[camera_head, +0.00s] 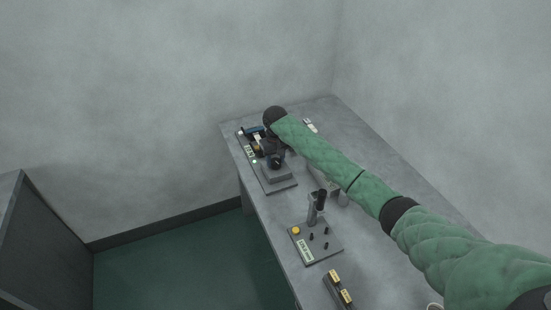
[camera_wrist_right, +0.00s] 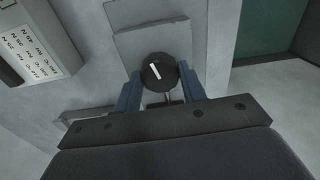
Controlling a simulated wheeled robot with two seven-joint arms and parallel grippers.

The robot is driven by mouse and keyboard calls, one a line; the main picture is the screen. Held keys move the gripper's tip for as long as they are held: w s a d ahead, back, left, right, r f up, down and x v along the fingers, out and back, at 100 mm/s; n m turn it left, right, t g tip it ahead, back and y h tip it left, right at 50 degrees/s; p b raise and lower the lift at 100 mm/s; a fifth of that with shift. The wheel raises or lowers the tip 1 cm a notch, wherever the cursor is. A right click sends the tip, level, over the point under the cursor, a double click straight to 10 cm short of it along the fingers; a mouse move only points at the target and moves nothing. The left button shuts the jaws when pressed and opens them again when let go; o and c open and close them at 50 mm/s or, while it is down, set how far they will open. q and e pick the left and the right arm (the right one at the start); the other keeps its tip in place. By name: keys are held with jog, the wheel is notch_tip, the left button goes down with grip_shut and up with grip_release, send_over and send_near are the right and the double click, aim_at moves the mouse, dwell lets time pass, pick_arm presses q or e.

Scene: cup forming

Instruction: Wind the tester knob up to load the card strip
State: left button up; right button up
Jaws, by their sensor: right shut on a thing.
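The tester (camera_head: 282,184) is a dark base plate with a grey block on it, at the far left end of the bench in the head view. Its black round knob (camera_wrist_right: 158,70) has a white pointer line and shows in the wrist view. My right gripper (camera_wrist_right: 160,78) is shut on the knob, one blue finger on each side. In the head view my right gripper (camera_head: 262,146) is over the tester and hides part of it. The card strip cannot be made out. My left gripper is not in view.
A second plate (camera_head: 318,250) with a yellow button, small dark knobs and an upright dark handle stands nearer on the bench (camera_head: 350,115). A dark block with yellow labels (camera_head: 337,290) lies closer still. In the wrist view a white printed label (camera_wrist_right: 28,52) is at left.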

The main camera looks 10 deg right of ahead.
aim_at(275, 161)
jog(key=shift+w+r, duration=0.15)
jog(key=shift+r, duration=0.1)
jog(key=o, duration=0.8)
jog(key=shift+o, duration=0.9)
jog(key=shift+f, duration=0.15)
jog(key=shift+r+b, duration=0.45)
jog(key=shift+r, duration=0.15)
notch_tip(275, 161, up, 5)
jog(key=shift+b, duration=1)
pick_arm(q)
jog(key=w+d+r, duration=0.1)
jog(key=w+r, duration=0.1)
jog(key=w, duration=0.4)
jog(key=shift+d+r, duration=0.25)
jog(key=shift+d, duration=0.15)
pick_arm(e)
jog(key=shift+r, duration=0.8)
